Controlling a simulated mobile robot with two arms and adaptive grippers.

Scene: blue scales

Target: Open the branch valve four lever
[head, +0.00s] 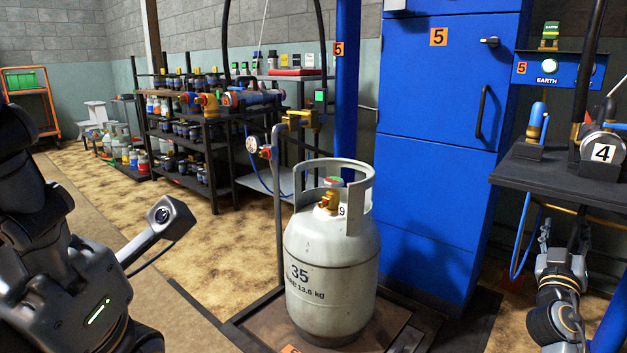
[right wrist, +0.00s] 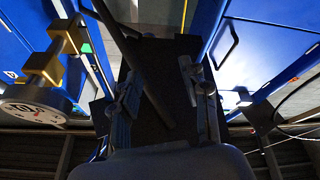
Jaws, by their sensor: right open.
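A round metal part marked 4 (head: 603,153) sits at the right end of the dark shelf in the head view. A brass fitting with a blue lever-like handle (head: 536,120) stands upright on the same shelf to its left. I cannot tell which part is the branch valve four lever. My right gripper (head: 563,240) is below the shelf, fingers up, apart from both parts. In the right wrist view, its two fingers (right wrist: 163,95) are spread with nothing between them. My left arm comes in at the left, but its gripper fingers do not show.
The dark shelf (head: 520,172) overhangs my right gripper, with a blue hose (head: 515,265) hanging beside it. A blue cabinet (head: 425,180) and a grey gas cylinder (head: 330,260) stand to the left. A round gauge (right wrist: 35,113) shows at left in the right wrist view.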

